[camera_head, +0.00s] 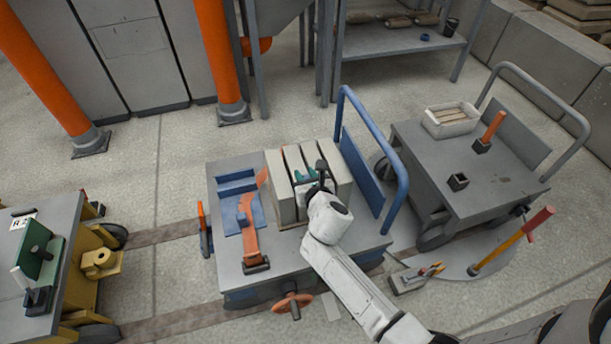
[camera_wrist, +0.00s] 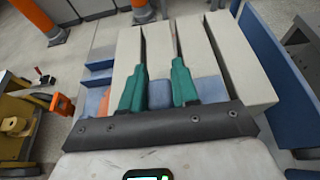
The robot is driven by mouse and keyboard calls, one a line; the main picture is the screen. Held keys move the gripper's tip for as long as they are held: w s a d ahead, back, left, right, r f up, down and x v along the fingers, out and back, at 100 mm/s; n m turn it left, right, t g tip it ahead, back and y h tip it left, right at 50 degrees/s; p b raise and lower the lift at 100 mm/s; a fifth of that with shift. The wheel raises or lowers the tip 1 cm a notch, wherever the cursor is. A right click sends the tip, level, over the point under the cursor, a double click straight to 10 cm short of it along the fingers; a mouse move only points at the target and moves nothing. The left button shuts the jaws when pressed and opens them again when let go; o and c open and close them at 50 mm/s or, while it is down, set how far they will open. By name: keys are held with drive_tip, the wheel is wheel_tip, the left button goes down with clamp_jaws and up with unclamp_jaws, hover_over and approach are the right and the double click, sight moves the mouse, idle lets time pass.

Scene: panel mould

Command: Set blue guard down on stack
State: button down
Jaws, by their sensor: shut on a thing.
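The stack is a row of pale upright slabs (camera_head: 279,187) on the middle cart, and it fills the wrist view (camera_wrist: 235,62). My gripper (camera_head: 305,175) is over the slabs. Its green fingers (camera_wrist: 159,88) are some way apart, pointing at the slabs. The blue guard (camera_wrist: 209,89) is a soft-blue piece lying across between and beside the fingers. My gripper is shut on it. The guard looks close to the slab tops; I cannot tell if it touches them. In the head view it is mostly hidden by my wrist.
Another cart (camera_head: 415,150) with a white tray (camera_head: 451,119) stands right; a yellow cart (camera_head: 85,285) stands left.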

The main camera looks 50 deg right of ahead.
drive_tip(key=shift+f+b, duration=0.45)
drive_tip(key=shift+f, duration=0.1)
idle(0.4)
drive_tip(key=c, duration=0.8)
unclamp_jaws()
drive_tip(key=p+v, duration=0.2)
drive_tip(key=v, duration=0.8)
drive_tip(key=shift+s+a+r, duration=0.1)
drive_tip(key=shift+s+a, duration=0.15)
drive_tip(key=shift+s, duration=0.05)
